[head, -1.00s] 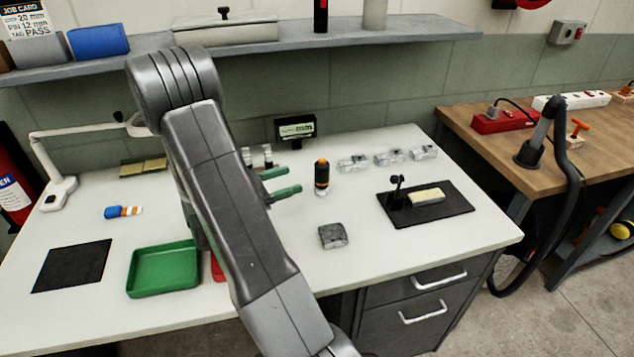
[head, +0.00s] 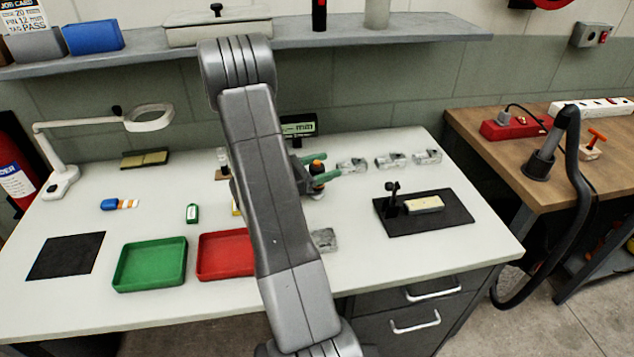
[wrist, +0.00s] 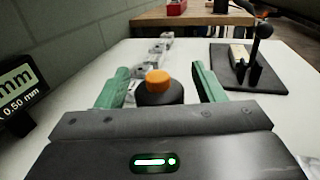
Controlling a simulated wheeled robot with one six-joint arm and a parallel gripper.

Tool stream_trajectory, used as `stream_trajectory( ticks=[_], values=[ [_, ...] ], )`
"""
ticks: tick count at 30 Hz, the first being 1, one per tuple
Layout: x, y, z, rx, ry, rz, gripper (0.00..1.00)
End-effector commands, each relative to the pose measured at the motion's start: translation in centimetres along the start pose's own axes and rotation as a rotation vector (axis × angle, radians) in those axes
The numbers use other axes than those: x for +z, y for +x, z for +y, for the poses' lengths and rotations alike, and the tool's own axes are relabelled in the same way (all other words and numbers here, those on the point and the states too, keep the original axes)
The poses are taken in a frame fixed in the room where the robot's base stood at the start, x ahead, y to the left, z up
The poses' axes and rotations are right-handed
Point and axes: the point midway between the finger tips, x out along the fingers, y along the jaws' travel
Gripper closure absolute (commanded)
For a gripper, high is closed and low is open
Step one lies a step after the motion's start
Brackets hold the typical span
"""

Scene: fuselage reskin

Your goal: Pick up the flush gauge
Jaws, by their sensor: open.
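The flush gauge, which I take to be the upright black cylinder with an orange cap (head: 317,166), stands on the white bench. In the wrist view its orange top (wrist: 158,79) and black body lie between the two green fingers. My gripper (wrist: 160,70) is open, with one finger on each side of the gauge and a visible gap on both sides. In the head view the green fingers (head: 327,168) are around the gauge and partly hide it. The gauge's lower part is hidden in the wrist view by my gripper body.
A small display (head: 298,128) stands behind the gripper. Several clear blocks (head: 390,160) line the back right. A black mat (head: 455,208) holds a small stand and pale block. A grey block (head: 324,240) sits nearer the front. Green (head: 120,280) and red (head: 205,270) trays are left.

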Motion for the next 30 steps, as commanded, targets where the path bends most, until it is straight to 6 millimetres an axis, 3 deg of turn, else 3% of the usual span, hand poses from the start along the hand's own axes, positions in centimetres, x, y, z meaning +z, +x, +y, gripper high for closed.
stream_trajectory(
  ticks=[6, 14, 23, 30],
  values=[
    [0.0, 0.1, 0.0, 0.0, 0.0, 0.0, 0.38],
    [0.0, 0.0, 0.0, 0.0, 0.0, 0.0, 0.86],
    [0.4, 0.0, 0.0, 0.0, 0.002, -0.001, 0.86],
    [3.7, 0.0, 0.0, 0.0, 0.006, -0.001, 0.86]
  ],
)
